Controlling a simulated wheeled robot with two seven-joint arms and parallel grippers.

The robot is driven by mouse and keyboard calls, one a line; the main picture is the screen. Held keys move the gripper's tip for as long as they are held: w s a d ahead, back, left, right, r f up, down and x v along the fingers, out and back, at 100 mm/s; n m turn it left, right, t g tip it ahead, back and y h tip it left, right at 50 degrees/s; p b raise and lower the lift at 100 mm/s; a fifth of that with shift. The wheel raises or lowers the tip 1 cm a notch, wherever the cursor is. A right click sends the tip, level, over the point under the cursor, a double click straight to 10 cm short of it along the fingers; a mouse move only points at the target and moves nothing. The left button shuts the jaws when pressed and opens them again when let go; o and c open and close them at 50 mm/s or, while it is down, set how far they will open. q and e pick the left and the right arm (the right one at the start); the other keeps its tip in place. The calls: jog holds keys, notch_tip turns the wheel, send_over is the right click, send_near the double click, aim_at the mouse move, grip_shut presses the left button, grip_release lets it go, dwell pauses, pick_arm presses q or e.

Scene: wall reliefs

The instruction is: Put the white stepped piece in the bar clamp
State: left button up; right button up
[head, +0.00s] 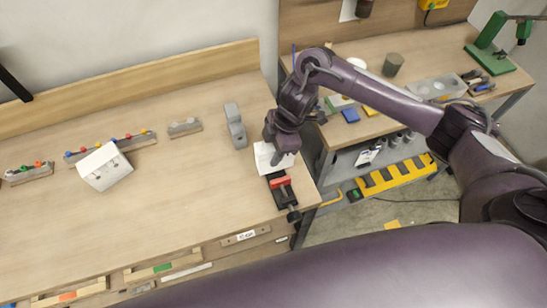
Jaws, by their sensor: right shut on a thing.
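My right gripper (280,157) points down over the right end of the workbench, shut on the white stepped piece (264,158). The fingers and wrist hide part of the piece, so its steps do not show clearly. The bar clamp (281,187), black with a red part, lies near the bench's right front edge, its handle toward the front. The white piece is at the clamp's far end. I cannot tell whether it rests in the clamp or is held just above it. My left gripper is not in view.
A white block (104,167) and grey racks with coloured knobs (110,147) are farther left. The bench middle is clear. A second bench (420,65) with tools stands at right, beyond a gap.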

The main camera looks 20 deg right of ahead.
jog(key=shift+f, duration=2)
jog(key=shift+f, duration=0.2)
jog(key=o, duration=1.1)
jog(key=shift+s, duration=0.1)
jog(key=shift+r, duration=0.15)
jog(key=v, duration=1.1)
jog(key=shift+d+r, duration=0.1)
jog(key=shift+r, duration=0.05)
jog(key=shift+d+r, duration=0.1)
jog(key=shift+r, duration=0.3)
